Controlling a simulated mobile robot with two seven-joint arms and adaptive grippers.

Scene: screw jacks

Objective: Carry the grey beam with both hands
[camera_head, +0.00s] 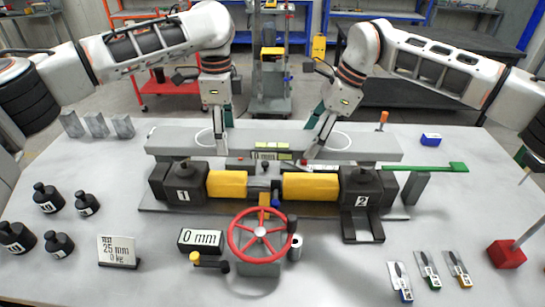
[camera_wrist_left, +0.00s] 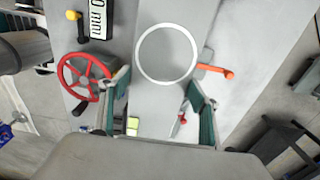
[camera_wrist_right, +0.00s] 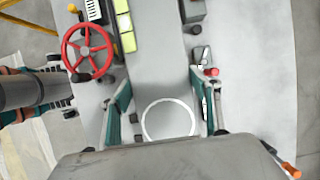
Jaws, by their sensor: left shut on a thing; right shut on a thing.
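The long grey beam (camera_head: 375,145) lies across the table behind the black and yellow jack assembly in the head view. White rings mark its top. My left gripper (camera_head: 220,134) is shut on the beam left of its middle. In the left wrist view the beam (camera_wrist_left: 155,95) runs between its green-sided fingers (camera_wrist_left: 160,112). My right gripper (camera_head: 312,145) is shut on the beam right of its middle. The right wrist view shows the beam (camera_wrist_right: 160,70) between those fingers (camera_wrist_right: 162,108). I cannot tell whether the beam is raised or resting.
Jack block 1 (camera_head: 178,186) and jack block 2 (camera_head: 368,190) stand in front of the beam. A red handwheel (camera_head: 261,236) is at the front middle. A green bar (camera_head: 435,167) sticks out at right. Black weights (camera_head: 47,198) stand at left; grey blocks (camera_head: 95,125) stand at back left.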

